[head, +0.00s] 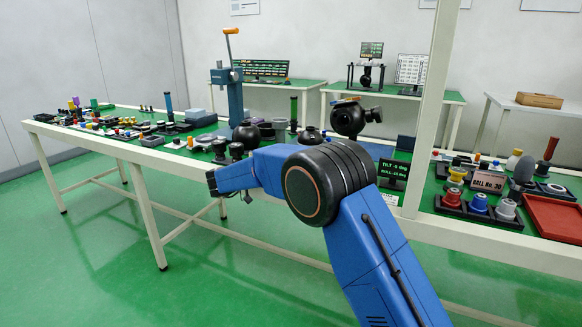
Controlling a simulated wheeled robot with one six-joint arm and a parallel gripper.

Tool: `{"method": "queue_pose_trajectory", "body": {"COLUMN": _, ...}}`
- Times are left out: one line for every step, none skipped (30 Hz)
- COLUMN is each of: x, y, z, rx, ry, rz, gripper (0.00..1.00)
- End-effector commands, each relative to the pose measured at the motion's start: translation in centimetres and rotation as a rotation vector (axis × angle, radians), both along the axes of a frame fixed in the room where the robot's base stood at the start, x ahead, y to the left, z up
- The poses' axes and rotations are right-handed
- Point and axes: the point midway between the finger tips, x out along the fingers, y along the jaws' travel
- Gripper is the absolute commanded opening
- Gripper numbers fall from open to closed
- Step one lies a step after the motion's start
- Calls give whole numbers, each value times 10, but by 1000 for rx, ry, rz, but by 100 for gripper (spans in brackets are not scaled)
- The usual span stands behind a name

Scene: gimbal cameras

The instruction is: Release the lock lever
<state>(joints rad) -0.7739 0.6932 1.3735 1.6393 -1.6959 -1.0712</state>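My blue arm reaches from the bottom right toward the table's front edge. My gripper (212,183) is at its end, small and dark, left of the big dark joint, in front of the table edge. I cannot tell whether its fingers are open or shut, and I see nothing held. No part can be clearly identified as the lock lever. A blue upright stand (234,98) has a lever with an orange handle (232,31) on top. My arm hides part of the table.
The long white-framed table (146,160) carries many small parts, knobs and dark domes. A white post (430,100) rises at right. A red tray (553,218) and a rack of coloured knobs (478,207) sit at right. The green floor in front is clear.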

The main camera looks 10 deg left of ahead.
Motion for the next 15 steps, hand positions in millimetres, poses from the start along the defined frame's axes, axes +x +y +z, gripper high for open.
{"method": "queue_pose_trajectory", "body": {"x": 1, "y": 0, "z": 0, "rx": 0, "ry": -1, "rz": -7, "gripper": 0}}
{"method": "queue_pose_trajectory", "body": {"x": 1, "y": 0, "z": 1, "rx": 0, "ry": -1, "rz": -9, "gripper": 0}}
{"method": "queue_pose_trajectory", "body": {"x": 1, "y": 0, "z": 1, "rx": 1, "ry": -1, "rz": -12, "gripper": 0}}
{"method": "queue_pose_trajectory", "body": {"x": 1, "y": 0, "z": 1, "rx": 1, "ry": -1, "rz": -13, "gripper": 0}}
{"method": "queue_pose_trajectory", "body": {"x": 1, "y": 0, "z": 1, "rx": 1, "ry": -1, "rz": -14, "gripper": 0}}
{"method": "queue_pose_trajectory", "body": {"x": 1, "y": 0, "z": 1, "rx": 1, "ry": -1, "rz": -14, "gripper": 0}}
{"method": "queue_pose_trajectory", "body": {"x": 1, "y": 0, "z": 1, "rx": 1, "ry": -1, "rz": -14, "gripper": 0}}
{"method": "queue_pose_trajectory", "body": {"x": 1, "y": 0, "z": 1, "rx": 1, "ry": -1, "rz": -14, "gripper": 0}}
{"method": "queue_pose_trajectory", "body": {"x": 1, "y": 0, "z": 1, "rx": 1, "ry": -1, "rz": -14, "gripper": 0}}
{"method": "queue_pose_trajectory", "body": {"x": 1, "y": 0, "z": 1, "rx": 1, "ry": -2, "rz": -14, "gripper": 0}}
{"method": "queue_pose_trajectory", "body": {"x": 1, "y": 0, "z": 1, "rx": 0, "ry": -2, "rz": -14, "gripper": 0}}
{"method": "queue_pose_trajectory", "body": {"x": 1, "y": 0, "z": 1, "rx": 0, "ry": -2, "rz": -14, "gripper": 0}}
{"method": "queue_pose_trajectory", "body": {"x": 1, "y": 0, "z": 1, "rx": 0, "ry": -2, "rz": -14, "gripper": 0}}
{"method": "queue_pose_trajectory", "body": {"x": 1, "y": 0, "z": 1, "rx": 0, "ry": -2, "rz": -13, "gripper": 0}}
{"method": "queue_pose_trajectory", "body": {"x": 1, "y": 0, "z": 1, "rx": 0, "ry": -2, "rz": -13, "gripper": 21}}
